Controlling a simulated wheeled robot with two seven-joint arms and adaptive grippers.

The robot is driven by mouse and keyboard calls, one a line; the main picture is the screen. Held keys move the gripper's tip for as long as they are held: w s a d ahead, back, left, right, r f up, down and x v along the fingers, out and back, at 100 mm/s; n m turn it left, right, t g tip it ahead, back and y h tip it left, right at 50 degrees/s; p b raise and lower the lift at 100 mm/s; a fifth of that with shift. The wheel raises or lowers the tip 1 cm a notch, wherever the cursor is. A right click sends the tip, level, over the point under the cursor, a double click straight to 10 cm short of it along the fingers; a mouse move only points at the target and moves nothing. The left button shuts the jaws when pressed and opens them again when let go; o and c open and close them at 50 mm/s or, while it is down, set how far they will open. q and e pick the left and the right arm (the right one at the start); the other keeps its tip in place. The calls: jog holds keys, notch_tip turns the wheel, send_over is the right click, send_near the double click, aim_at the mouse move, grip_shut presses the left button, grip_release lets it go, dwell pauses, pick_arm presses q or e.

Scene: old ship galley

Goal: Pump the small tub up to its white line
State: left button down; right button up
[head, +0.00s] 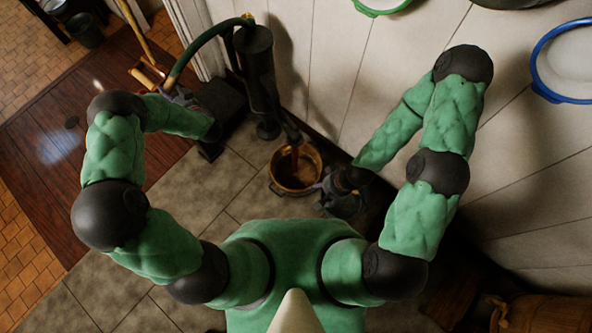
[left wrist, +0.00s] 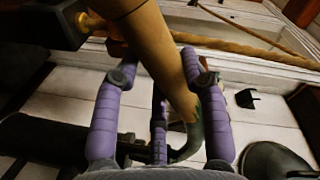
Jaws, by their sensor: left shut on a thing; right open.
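The dark pump (head: 258,75) stands against the pale plank wall in the head view. Its curved green handle (head: 203,45) reaches left and down to my left gripper (head: 176,93). In the left wrist view, the purple fingers of my left gripper (left wrist: 160,85) close around the handle's tan grip (left wrist: 158,45). The small brassy tub (head: 275,180) stands on the floor under the pump's spout. A reddish-brown streak shows below the spout, with brown liquid inside the tub. I cannot make out the white line. My right gripper (head: 335,192) is open beside the tub, on its right.
A dark block-like base (head: 220,100) stands left of the pump. A wooden-handled tool (head: 140,35) and a dark bucket (head: 84,30) are at upper left. Rimmed basins, one blue-rimmed (head: 540,80), are at upper right. A barrel (head: 545,313) is at lower right. Tiled floor at lower left is clear.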

pick_arm(q)
jog(key=shift+n, duration=0.9)
jog(key=shift+w+f+b, duration=0.15)
jog(key=shift+f+b, duration=0.85)
jog(key=shift+f, duration=0.2)
jog(key=shift+w+f+b, duration=0.15)
jog(key=shift+f+b, duration=0.8)
jog(key=shift+f, duration=0.2)
notch_tip(320, 180, down, 9)
jog(key=w+d+n+b, duration=0.2)
jog(key=w+n+b, duration=0.1)
jog(key=b, duration=0.6)
jog(key=shift+d+t, duration=0.35)
jog(key=shift+t, duration=0.05)
jog(key=shift+s+f, duration=0.1)
jog(key=shift+f, duration=0.05)
